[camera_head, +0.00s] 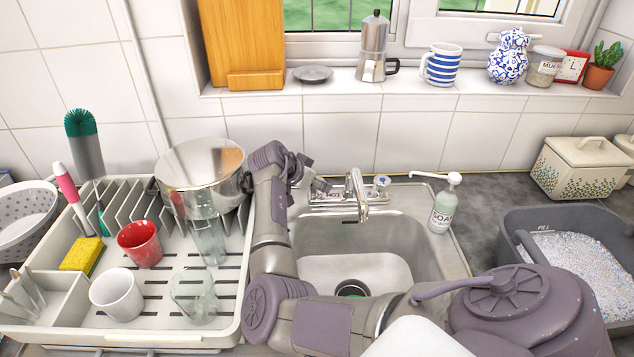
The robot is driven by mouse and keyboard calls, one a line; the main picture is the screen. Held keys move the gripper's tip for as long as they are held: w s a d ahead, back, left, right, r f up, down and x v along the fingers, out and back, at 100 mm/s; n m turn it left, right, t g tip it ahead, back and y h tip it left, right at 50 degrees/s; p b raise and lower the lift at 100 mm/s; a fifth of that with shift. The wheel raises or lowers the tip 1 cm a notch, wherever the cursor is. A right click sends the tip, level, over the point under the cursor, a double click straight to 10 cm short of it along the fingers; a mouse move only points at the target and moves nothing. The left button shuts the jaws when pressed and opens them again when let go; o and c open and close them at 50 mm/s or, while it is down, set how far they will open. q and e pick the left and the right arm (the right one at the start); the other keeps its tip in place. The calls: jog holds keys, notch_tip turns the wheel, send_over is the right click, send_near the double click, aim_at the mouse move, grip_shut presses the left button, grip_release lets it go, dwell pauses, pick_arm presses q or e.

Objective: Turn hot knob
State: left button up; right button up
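The silver faucet (358,192) stands behind the sink basin (360,268), its spout pointing forward over the basin. The word HOT shows on the left part of its base. The hot knob is at that left end and is mostly hidden by my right gripper; I cannot make out its angle. The other knob (382,181), with a blue mark, shows at the right end. My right arm comes in from the lower right, bends at the left of the sink and reaches up. Its gripper (319,184) is at the hot side; whether it touches the knob is unclear. My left gripper is not in view.
A dish rack (236,319) with a pot (198,177), cups and glasses stands close left of my arm. A soap bottle (444,208) stands right of the faucet. A grey litter-like tub (515,218) is at the right. The basin's middle is open.

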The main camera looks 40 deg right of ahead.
jog(key=shift+r+n+t+p, duration=0.15)
jog(key=shift+n+t+p, duration=0.3)
jog(key=shift+p, duration=0.35)
jog(key=shift+c, duration=0.2)
jog(key=n+t+y+p, duration=0.1)
jog(key=n+t+p, duration=0.1)
jog(key=n+p, duration=0.1)
jog(key=n+t+y+p, duration=0.1)
jog(key=n+t+p, duration=0.1)
jog(key=p, duration=0.3)
jog(key=shift+s+d+r+n, duration=0.1)
jog(key=shift+r+n, duration=0.05)
jog(key=shift+n, duration=0.3)
jog(key=shift+n+t+y+p, duration=0.5)
jog(key=shift+n+p, duration=0.4)
jog(key=shift+p, duration=0.2)
jog(key=shift+f, duration=0.2)
jog(key=o, duration=1.2)
jog(key=shift+f, duration=0.1)
jog(key=shift+c, duration=0.2)
jog(key=v, duration=0.7)
